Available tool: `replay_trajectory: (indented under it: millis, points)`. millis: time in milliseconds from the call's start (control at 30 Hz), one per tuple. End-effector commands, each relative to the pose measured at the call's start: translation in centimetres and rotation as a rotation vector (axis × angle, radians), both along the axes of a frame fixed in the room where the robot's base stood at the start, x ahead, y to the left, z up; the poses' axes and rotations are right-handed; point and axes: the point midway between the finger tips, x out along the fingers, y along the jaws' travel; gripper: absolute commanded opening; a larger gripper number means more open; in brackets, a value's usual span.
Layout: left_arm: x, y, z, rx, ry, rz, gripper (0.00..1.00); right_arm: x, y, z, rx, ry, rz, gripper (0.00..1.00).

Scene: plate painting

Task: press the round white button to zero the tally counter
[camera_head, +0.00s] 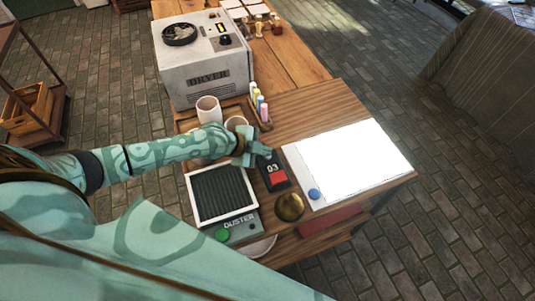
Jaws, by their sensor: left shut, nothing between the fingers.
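The tally counter (276,181) is a small dark box with a red lower part and a display reading 03. It lies on the wooden table between the duster and the bright white panel. My left gripper (263,151) is shut and empty, just above the counter's far end. I cannot tell whether it touches the counter. I cannot make out the round white button; the gripper covers part of the counter's far end. My right gripper is not in view.
The duster (245,231) with a green button stands in front of my left arm. A brass dome (290,206) and the bright white panel (352,160) with a blue button are to the right. Cups (208,109), small colored bottles (263,110) and the dryer (207,78) stand behind.

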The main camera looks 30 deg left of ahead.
Motion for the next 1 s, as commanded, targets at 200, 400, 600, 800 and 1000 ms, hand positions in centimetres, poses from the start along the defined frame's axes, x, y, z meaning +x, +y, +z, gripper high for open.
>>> replay_trajectory:
  millis: [200, 400, 600, 800, 1000]
  points:
    - [-0.1, 0.0, -0.5, 0.002, 0.003, -0.001, 0.0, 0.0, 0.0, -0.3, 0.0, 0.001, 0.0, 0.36]
    - [-0.2, 0.0, -1.0, 0.004, 0.007, -0.002, 0.0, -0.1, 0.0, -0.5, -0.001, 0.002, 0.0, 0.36]
    - [-0.4, 0.0, -1.3, 0.006, 0.012, -0.003, 0.0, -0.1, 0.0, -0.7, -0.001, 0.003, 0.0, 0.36]
    - [-0.6, 0.1, -1.5, 0.01, 0.016, -0.004, 0.0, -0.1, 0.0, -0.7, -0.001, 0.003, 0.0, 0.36]
    - [-0.6, 0.2, -1.1, 0.012, 0.016, -0.004, 0.0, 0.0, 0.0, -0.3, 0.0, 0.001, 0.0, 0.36]
